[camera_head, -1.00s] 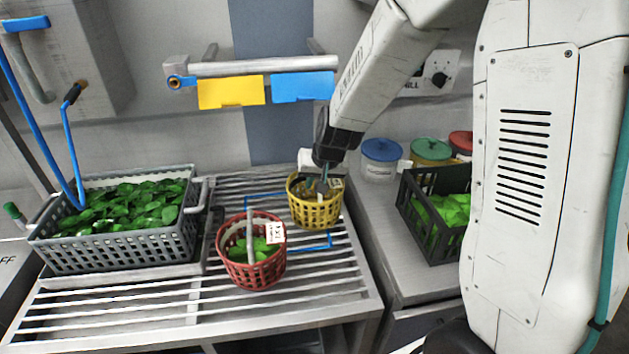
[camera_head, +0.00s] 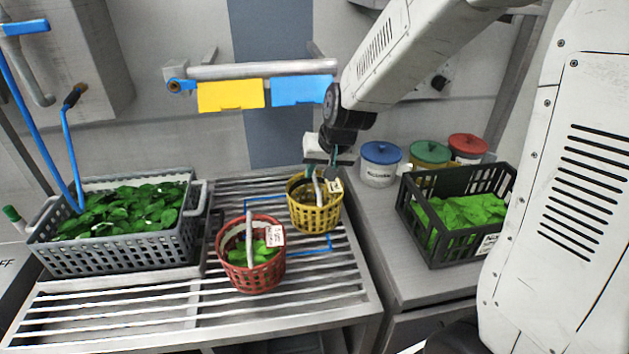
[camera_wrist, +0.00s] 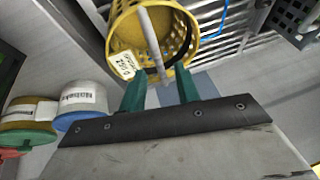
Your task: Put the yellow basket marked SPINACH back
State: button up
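The yellow basket (camera_head: 315,216) stands upright on the slatted rack, behind and right of the red basket (camera_head: 251,277). Its pale upright handle and white label show; the label's word is too small to read. No leaves show inside it. It also fills the top of the wrist view (camera_wrist: 124,32). My gripper (camera_head: 323,176) is just above the yellow basket's rim. In the wrist view my two green fingers (camera_wrist: 160,88) are apart, with the handle between them and visible gaps on both sides. The red basket holds some green leaves and has a white label.
Blue lines (camera_head: 305,252) mark an area on the rack (camera_head: 130,310) around the baskets. A grey crate of leaves (camera_head: 110,256) stands left; a black crate (camera_head: 455,252) and lidded tubs (camera_head: 379,172) stand right. A rail (camera_head: 262,69) with yellow and blue tags hangs behind.

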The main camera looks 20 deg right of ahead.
jog(key=s+r+n+g, duration=0.1)
jog(key=s+r, duration=0.3)
jog(key=s, duration=0.5)
jog(key=s+d+r+g, duration=0.1)
jog(key=s+r, duration=0.3)
jog(key=s, duration=0.6)
jog(key=s+d+r+n+g+h, duration=0.1)
jog(key=s+r, duration=0.3)
jog(key=s, duration=0.6)
jog(key=shift+s+d+n+g, duration=0.2)
jog(key=shift+d+n+g, duration=0.05)
jog(key=shift+n+g, duration=0.05)
